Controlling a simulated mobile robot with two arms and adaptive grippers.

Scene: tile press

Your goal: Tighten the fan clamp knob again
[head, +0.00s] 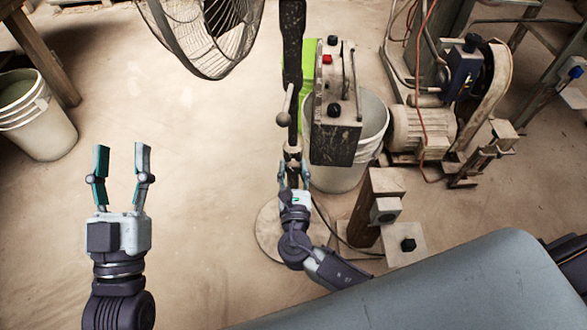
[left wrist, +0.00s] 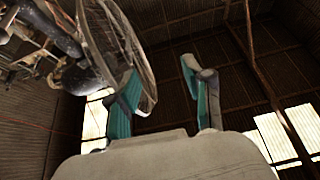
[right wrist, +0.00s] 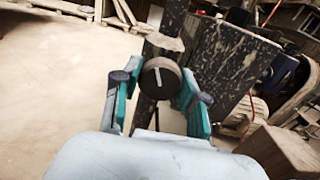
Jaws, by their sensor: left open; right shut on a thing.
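The fan (head: 205,30) hangs at the top of the head view, and its wire cage also shows in the left wrist view (left wrist: 115,45). A dark pole (head: 292,50) stands to its right, with a ball-ended lever (head: 283,118) on it. My right gripper (head: 293,178) is at the lower part of this pole. In the right wrist view the right gripper (right wrist: 160,85) is shut on a dark round knob (right wrist: 158,76) with a pale line across its face. My left gripper (head: 122,155) is open and empty, over bare floor left of the pole.
A grey control box (head: 336,110) with a red button stands close right of the pole, before a white bucket (head: 375,125). A motor (head: 420,130) with a belt guard is further right. Another bucket (head: 38,115) stands far left. A grey surface (head: 440,290) fills the lower right.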

